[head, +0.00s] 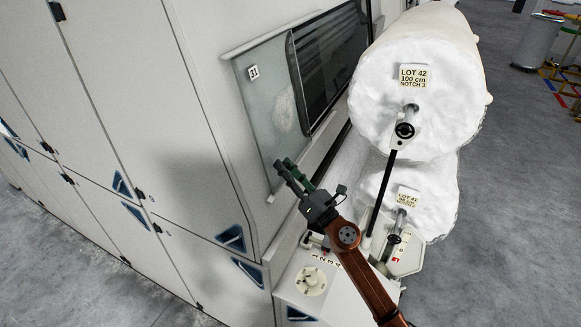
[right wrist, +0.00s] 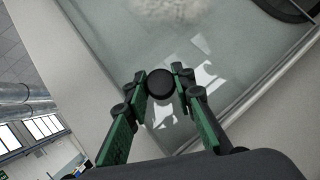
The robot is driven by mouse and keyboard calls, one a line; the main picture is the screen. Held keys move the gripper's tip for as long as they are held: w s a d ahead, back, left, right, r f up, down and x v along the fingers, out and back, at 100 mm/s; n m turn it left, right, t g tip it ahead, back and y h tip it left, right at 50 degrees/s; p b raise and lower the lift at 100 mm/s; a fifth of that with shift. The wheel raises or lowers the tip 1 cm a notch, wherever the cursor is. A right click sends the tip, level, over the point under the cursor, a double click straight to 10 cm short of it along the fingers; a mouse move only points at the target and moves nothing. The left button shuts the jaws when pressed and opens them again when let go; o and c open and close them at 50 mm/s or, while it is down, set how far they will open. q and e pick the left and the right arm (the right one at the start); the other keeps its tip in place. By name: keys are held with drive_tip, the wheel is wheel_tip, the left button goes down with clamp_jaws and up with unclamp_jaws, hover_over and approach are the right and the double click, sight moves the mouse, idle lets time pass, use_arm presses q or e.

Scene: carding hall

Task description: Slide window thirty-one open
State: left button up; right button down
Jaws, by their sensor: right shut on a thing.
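Window thirty-one is a greyish glass pane (head: 262,105) with a "31" label (head: 253,72) at its upper left, on the pale machine wall. To its right a dark opening (head: 328,62) with a black rounded frame shows uncovered. My right gripper (head: 284,166) is at the pane's lower edge. In the right wrist view its green fingers are shut on a round black knob (right wrist: 160,83) in front of the pane (right wrist: 215,72). The knob is hidden by the fingers in the head view. My left gripper is not in view.
Two large white fibre rolls, an upper one (head: 412,80) and a lower one (head: 410,190), stand right of the window, close to my right arm. A machine ledge with a round fitting (head: 311,281) lies below.

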drive_tip(key=c, duration=1.6)
unclamp_jaws()
drive_tip(key=shift+a, duration=0.1)
drive_tip(key=shift+d+f, duration=0.1)
drive_tip(key=shift+d, duration=0.15)
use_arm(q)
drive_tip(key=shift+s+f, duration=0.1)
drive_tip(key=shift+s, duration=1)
use_arm(e)
drive_tip(key=v, duration=1.1)
drive_tip(key=shift+s+d+f, duration=0.15)
drive_tip(key=shift+s+d, duration=0.05)
drive_tip(key=shift+s, duration=0.1)
